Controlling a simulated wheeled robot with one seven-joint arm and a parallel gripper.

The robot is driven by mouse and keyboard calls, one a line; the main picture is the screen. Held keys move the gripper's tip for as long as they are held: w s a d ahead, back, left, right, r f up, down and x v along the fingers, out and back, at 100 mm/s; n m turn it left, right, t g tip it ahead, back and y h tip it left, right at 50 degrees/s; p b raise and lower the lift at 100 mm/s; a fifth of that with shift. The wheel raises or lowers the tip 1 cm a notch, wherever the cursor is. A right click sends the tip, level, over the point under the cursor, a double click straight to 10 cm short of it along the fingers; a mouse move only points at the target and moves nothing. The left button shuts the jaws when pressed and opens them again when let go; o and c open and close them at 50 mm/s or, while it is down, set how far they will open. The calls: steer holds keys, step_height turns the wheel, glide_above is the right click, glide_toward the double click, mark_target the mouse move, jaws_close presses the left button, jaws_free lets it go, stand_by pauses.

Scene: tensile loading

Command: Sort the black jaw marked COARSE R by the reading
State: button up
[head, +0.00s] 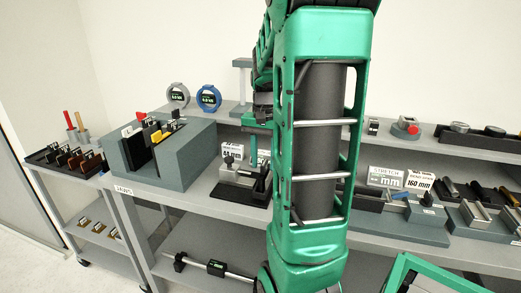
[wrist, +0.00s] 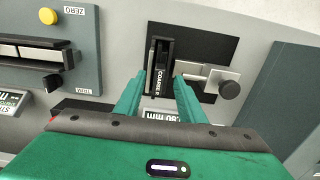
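The black jaw marked COARSE R (wrist: 157,78) stands in a small gauge fixture in the wrist view, its lettering facing me. My gripper (wrist: 161,80) has its two green fingers apart, one on either side of the jaw, with a gap showing at each side. A grey metal block with a dark round knob (wrist: 229,90) is right of the jaw.
A grey divided rack (head: 178,172) with several jaws stands left of the fixture. Two round gauges (head: 208,98) stand behind it. A dark tray (head: 66,158) of jaws is on the left cart. In the wrist view, a grey panel with a yellow ZERO button (wrist: 48,16) is at left.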

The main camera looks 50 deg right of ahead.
steer(key=shift+f, duration=0.65)
steer(key=shift+c, duration=0.6)
jaws_close()
stand_by(0.8)
steer(key=shift+o, duration=0.6)
jaws_free()
step_height(320, 180, up, 12)
